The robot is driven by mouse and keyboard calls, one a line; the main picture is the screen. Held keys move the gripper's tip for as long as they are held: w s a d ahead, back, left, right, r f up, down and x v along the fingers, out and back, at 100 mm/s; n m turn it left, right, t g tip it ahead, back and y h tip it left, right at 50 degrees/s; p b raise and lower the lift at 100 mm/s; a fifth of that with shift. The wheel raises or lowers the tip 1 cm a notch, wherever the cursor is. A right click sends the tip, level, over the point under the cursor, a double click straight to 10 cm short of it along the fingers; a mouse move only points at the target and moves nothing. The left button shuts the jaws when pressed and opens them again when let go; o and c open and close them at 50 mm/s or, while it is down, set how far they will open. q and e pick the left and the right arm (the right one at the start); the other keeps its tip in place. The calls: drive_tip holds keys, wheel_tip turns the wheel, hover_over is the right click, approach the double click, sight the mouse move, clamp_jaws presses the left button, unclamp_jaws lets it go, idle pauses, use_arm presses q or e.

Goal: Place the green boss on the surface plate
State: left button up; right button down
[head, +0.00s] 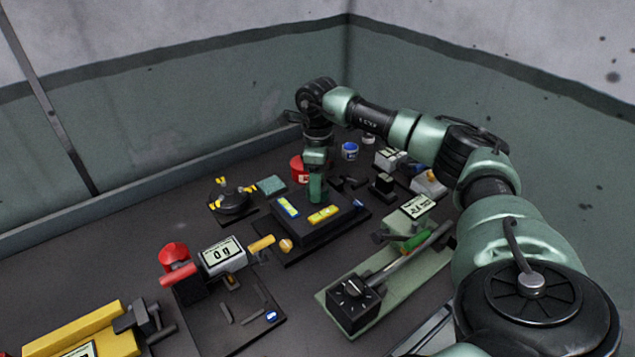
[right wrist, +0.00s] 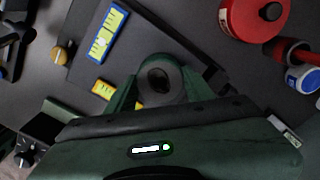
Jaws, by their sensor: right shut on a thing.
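My right gripper (head: 316,199) points down at the back edge of a low dark block (head: 300,238), which looks like the surface plate. In the right wrist view the gripper (right wrist: 160,95) is shut on a round, dark green-grey part with a hole (right wrist: 161,70), which I take to be the green boss. The gripper hides the boss in the head view. I cannot tell whether the boss touches the block. A blue-and-yellow piece (head: 287,206) and a yellow piece (head: 324,214) lie on the block. My left gripper is out of view.
A red round container (head: 298,168) and a blue-and-white pot (head: 349,151) stand behind the gripper. A teal square (head: 271,185) lies to the left.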

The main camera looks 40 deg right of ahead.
drive_tip(key=c, duration=0.6)
unclamp_jaws()
drive_tip(key=shift+f, duration=0.1)
drive_tip(key=shift+r, duration=0.25)
wheel_tip(320, 180, up, 12)
drive_tip(key=shift+f+b, duration=0.1)
drive_tip(key=shift+b, duration=0.8)
